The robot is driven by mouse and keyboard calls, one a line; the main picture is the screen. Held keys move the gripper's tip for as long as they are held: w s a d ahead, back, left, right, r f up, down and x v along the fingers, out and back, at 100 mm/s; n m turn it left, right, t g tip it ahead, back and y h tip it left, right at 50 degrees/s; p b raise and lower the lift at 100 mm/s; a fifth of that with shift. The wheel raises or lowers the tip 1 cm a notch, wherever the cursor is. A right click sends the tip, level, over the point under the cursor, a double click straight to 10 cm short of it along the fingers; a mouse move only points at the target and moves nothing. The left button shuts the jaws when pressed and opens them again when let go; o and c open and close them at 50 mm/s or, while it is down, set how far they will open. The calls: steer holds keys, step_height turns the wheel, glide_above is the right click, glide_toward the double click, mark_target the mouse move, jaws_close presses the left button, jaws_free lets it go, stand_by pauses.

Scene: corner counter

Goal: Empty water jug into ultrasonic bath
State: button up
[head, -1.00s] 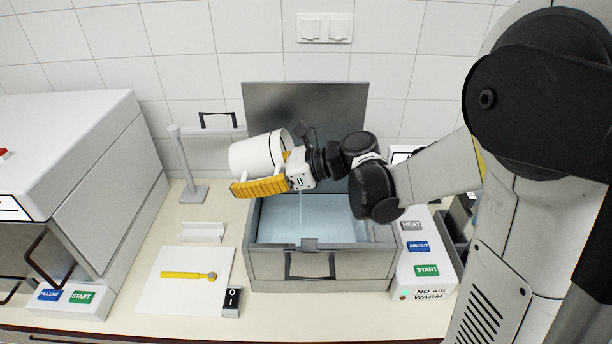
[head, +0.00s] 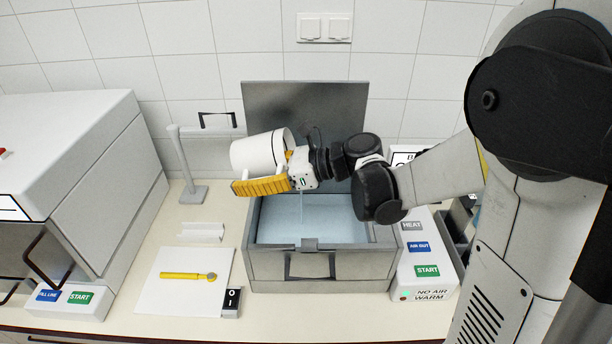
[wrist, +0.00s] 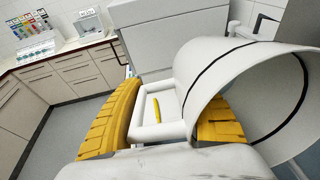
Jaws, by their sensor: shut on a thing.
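The white water jug (head: 256,153) is held above the left part of the ultrasonic bath, tilted well over on its side. In the wrist view the jug (wrist: 215,85) shows a dark line round its wall, and its handle lies between the yellow fingers. My gripper (head: 262,186) is shut on the jug's handle; it also shows in the wrist view (wrist: 160,130). A thin pale stream falls from near the gripper into the bath. The ultrasonic bath (head: 290,266) is a grey metal tank with its lid (head: 305,105) raised at the back. Pale blue water (head: 310,218) covers its inside.
A control panel (head: 425,262) with HEAT, AIR OUT and START labels stands right of the bath. A white mat (head: 180,298) with a yellow-handled tool (head: 185,275) lies at left, beside a white cabinet machine (head: 80,160). A grey stand (head: 188,165) rises behind.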

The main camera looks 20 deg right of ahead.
steer(key=shift+s+d+r+t+y+b, duration=0.3)
steer(key=shift+d+r+y+b, duration=0.3)
steer(key=shift+b, duration=0.2)
stand_by(1.3)
steer(key=shift+d+r+y+b, duration=0.15)
steer(key=shift+r+y+b, duration=0.25)
steer(key=shift+b, duration=0.2)
stand_by(0.9)
